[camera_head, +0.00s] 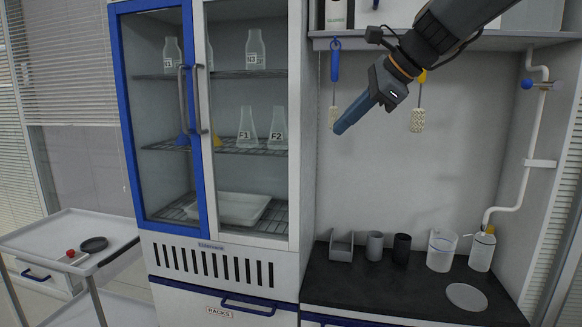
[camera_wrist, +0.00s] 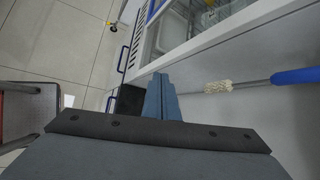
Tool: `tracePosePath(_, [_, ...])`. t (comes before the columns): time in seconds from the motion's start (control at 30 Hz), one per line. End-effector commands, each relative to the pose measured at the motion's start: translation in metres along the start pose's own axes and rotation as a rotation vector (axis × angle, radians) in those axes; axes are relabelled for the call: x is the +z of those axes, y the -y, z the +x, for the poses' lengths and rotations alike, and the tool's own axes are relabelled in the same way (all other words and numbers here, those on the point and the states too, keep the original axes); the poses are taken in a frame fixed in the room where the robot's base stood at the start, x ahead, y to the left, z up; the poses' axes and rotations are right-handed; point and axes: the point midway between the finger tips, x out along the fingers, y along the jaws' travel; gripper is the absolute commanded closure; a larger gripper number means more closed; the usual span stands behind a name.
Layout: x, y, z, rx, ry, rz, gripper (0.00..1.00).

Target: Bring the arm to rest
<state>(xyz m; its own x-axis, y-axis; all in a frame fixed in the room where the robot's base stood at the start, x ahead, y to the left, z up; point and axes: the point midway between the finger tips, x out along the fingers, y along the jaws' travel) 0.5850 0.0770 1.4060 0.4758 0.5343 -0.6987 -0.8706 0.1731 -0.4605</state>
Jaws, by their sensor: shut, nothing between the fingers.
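My gripper (camera_head: 340,128) hangs in the air at the upper right of the head view, in front of the wall above the black counter. Its blue fingers are shut with nothing between them, and they point down to the left. In the wrist view the shut fingers (camera_wrist: 161,98) show at the middle. My arm reaches in from the top right and touches nothing that I can see.
A glass-door cabinet (camera_head: 202,130) with flasks stands to the left. Brushes (camera_head: 417,120) hang under the shelf (camera_head: 500,40) behind my arm. The black counter (camera_head: 410,290) holds cups, a beaker and a bottle (camera_head: 482,250). A cart (camera_head: 45,240) stands far left.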

Motion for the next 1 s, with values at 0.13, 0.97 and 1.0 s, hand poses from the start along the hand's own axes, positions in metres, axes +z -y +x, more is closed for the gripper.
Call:
tracePosePath(0.13, [-0.068,-0.062,0.056,0.108,-0.135,-0.227,1.0])
tracePosePath(0.97, [-0.262,-0.365,0.145,0.788,-0.152,-1.566,1.0])
tracePosePath(1.0, [-0.262,-0.364,0.145,0.788,-0.153,-1.565,1.0])
